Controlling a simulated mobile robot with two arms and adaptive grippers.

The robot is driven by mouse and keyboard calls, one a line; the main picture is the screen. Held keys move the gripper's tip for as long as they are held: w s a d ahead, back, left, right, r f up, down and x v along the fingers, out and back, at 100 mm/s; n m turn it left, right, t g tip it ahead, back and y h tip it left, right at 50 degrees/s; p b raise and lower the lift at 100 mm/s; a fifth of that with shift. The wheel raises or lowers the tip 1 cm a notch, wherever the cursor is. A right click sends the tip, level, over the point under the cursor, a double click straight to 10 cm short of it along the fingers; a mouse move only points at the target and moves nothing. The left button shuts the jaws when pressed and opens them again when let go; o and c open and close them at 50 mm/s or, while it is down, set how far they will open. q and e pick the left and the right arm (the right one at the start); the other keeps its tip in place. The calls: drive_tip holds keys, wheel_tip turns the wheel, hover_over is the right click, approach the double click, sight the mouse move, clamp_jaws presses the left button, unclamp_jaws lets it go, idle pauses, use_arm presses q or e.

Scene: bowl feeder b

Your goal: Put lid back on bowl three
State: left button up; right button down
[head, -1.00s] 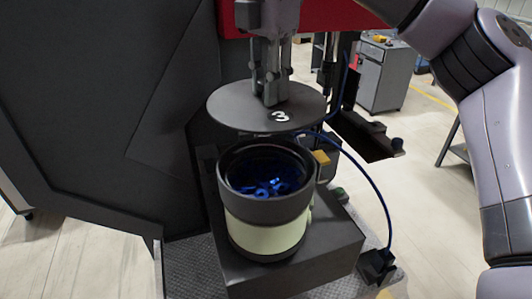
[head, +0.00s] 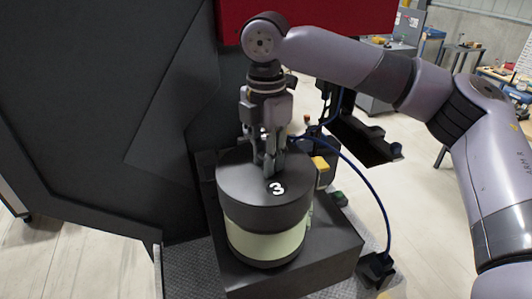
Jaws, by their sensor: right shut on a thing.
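The round dark grey lid (head: 241,176) with a white "3" on top covers the mouth of bowl three (head: 265,240). The lid looks level and appears to touch the rim, with no gap showing. The inside of the bowl is hidden. My left gripper is out of view.
The dark block (head: 325,262) carries the bowl. A blue cable (head: 372,185) arcs at its right, near a small yellow part (head: 320,163). A large dark panel (head: 90,110) stands close on the left. A red panel (head: 345,18) is above and behind.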

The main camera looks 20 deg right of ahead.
drive_tip(key=c, duration=1.3)
unclamp_jaws()
drive_tip(key=shift+s, duration=0.1)
wheel_tip(320, 180, up, 6)
drive_tip(key=shift+a+r+b, duration=0.1)
drive_tip(key=shift+r+b, duration=0.1)
drive_tip(key=shift+b, duration=1)
drive_tip(key=shift+r+p, duration=0.3)
drive_tip(key=shift+r, duration=2.6)
drive_tip(key=shift+f, duration=0.1)
